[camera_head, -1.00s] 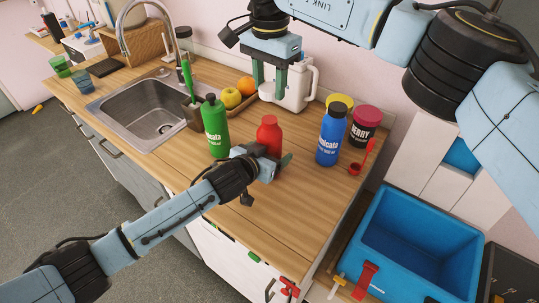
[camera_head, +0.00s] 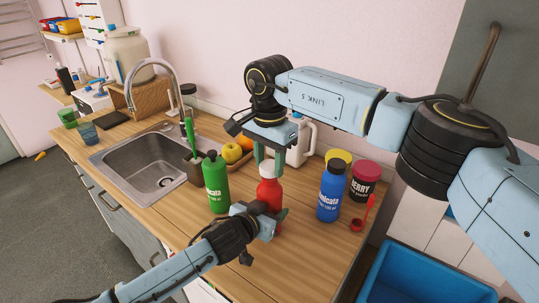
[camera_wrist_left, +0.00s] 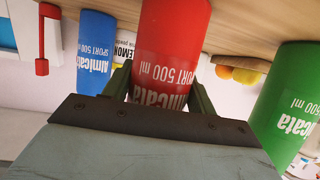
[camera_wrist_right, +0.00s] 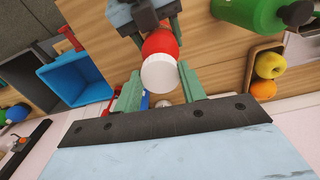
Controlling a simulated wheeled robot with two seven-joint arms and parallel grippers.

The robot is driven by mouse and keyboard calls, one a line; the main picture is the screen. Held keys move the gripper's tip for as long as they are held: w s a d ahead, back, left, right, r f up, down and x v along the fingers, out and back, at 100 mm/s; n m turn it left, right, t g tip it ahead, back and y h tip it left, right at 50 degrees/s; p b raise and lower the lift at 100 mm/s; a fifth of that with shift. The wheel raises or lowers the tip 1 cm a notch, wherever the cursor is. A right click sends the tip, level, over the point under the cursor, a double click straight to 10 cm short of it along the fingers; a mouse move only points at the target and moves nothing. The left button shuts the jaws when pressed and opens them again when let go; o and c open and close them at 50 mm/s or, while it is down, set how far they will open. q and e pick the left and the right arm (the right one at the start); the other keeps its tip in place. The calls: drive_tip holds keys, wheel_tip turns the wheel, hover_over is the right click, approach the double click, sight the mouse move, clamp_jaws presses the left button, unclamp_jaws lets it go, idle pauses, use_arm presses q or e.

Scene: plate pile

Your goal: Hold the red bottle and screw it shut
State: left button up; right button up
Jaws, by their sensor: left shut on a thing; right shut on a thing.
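The red bottle (camera_head: 269,193) stands upright on the wooden counter, its label showing in the left wrist view (camera_wrist_left: 168,45). My left gripper (camera_head: 266,218) is shut around its lower body from the front. A white cap (camera_wrist_right: 160,73) is at the bottle's mouth, over the red shoulder (camera_wrist_right: 161,42) in the right wrist view. My right gripper (camera_head: 271,158) comes from above and is shut on the cap, one finger on each side. The bottle's mouth is hidden under the cap, so I cannot tell how tightly it sits.
A green bottle (camera_head: 216,185) stands left of the red one, and a blue bottle (camera_head: 331,192) stands right. A dark jar with a pink lid (camera_head: 364,181) and a red spoon-like item (camera_head: 359,223) are farther right. The sink (camera_head: 150,175) is left; a blue bin (camera_head: 415,280) is lower right.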

idle(0.5)
drive_tip(key=shift+f, duration=0.85)
drive_tip(key=shift+f, duration=0.55)
